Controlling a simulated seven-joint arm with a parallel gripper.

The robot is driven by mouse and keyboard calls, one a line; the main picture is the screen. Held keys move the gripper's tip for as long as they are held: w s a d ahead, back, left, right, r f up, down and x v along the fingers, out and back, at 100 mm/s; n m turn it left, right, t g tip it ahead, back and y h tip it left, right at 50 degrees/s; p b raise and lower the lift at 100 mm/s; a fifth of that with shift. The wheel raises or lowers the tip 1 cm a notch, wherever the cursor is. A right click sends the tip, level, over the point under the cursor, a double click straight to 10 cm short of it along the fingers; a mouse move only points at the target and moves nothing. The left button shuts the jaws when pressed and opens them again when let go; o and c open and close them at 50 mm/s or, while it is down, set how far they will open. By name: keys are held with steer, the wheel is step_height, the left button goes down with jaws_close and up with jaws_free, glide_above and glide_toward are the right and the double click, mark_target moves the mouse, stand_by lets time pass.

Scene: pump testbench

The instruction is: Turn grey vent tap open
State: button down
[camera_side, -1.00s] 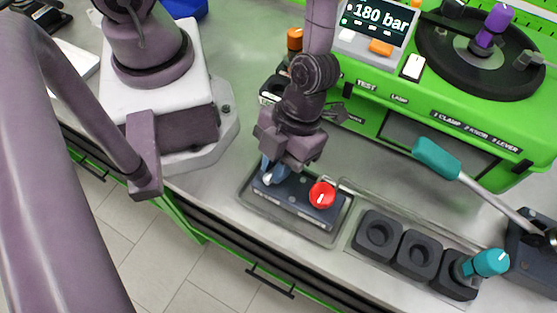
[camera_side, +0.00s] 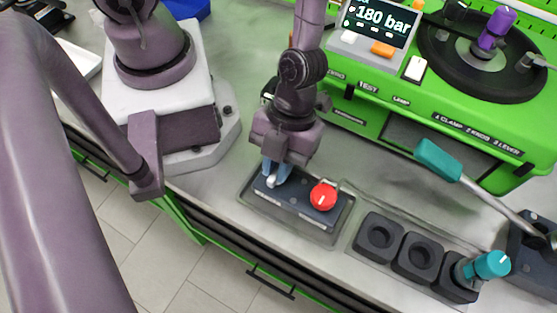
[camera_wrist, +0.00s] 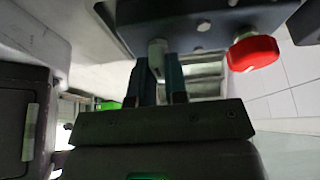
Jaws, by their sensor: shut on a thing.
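The grey vent tap (camera_wrist: 156,60) sits on a dark valve block (camera_side: 293,207) in a shallow metal tray. My gripper (camera_side: 275,173) points down over the left part of the block. In the wrist view its two bluish fingers (camera_wrist: 160,78) are closed on the tap from both sides. In the side view most of the tap is hidden by the fingers. A red knob (camera_side: 323,196) with a white mark stands on the same block, just right of my gripper; it also shows in the wrist view (camera_wrist: 252,53). My gripper does not touch the red knob.
A green test bench (camera_side: 440,110) with a display reading 180 bar (camera_side: 378,24) stands behind. Dark sockets (camera_side: 378,236) lie to the right, with a teal knob (camera_side: 491,264) at the last one. A teal-handled lever (camera_side: 438,160) slants above them. The bench front edge is close.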

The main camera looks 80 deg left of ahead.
steer(key=c, duration=1.1)
jaws_free()
steer(key=shift+c, duration=0.2)
steer(key=shift+w+a+r, duration=0.15)
steer(key=shift+w+r, duration=0.05)
steer(key=shift+r, duration=0.3)
step_height(320, 180, up, 11)
steer(key=w+a, duration=0.1)
steer(key=shift+f, duration=0.2)
